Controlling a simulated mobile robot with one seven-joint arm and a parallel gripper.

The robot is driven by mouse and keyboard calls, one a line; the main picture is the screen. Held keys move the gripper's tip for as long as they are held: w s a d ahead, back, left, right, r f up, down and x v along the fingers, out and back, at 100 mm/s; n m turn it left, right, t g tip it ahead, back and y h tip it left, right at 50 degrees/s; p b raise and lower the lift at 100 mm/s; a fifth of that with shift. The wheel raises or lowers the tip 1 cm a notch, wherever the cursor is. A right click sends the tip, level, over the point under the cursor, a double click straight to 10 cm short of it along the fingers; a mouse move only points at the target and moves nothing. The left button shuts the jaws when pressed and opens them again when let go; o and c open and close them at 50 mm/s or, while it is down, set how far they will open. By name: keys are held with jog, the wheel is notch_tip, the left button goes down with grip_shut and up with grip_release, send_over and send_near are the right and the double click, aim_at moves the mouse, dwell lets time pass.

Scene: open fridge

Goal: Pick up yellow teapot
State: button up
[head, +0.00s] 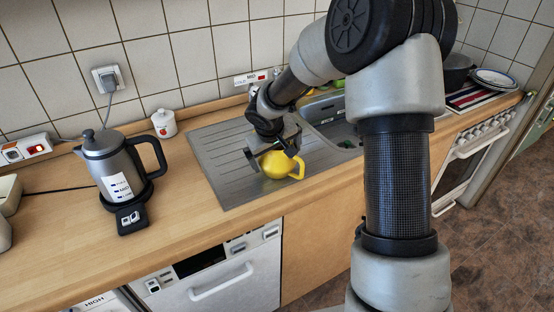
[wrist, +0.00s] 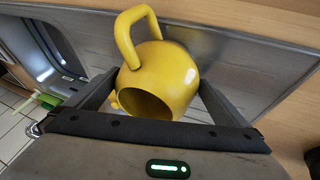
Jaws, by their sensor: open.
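The yellow teapot (head: 278,165) stands on the grey drainboard of the sink in the head view, with its handle toward the right. My gripper (head: 272,160) is just above and around it, pointing down, with its fingers apart. In the wrist view the teapot (wrist: 160,80) lies between the two open fingers (wrist: 158,92), its round opening toward the camera and its handle toward the top. I see small gaps beside the body, and I cannot tell whether a finger touches it. Part of the teapot's top is hidden by my gripper in the head view.
The metal drainboard (head: 222,160) is otherwise clear near the teapot. A grey kettle (head: 112,168) stands on the wooden counter (head: 60,215) at the left. A small white jar (head: 164,123) is near the tiled wall. The sink basin (head: 345,133) is to the right, partly behind my arm.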

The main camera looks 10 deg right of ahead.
jog(key=c, duration=1.6)
jog(key=shift+r, duration=0.1)
jog(key=shift+c, duration=0.2)
jog(key=shift+r, duration=0.1)
notch_tip(320, 180, up, 10)
jog(key=p, duration=0.1)
jog(key=shift+p, duration=0.4)
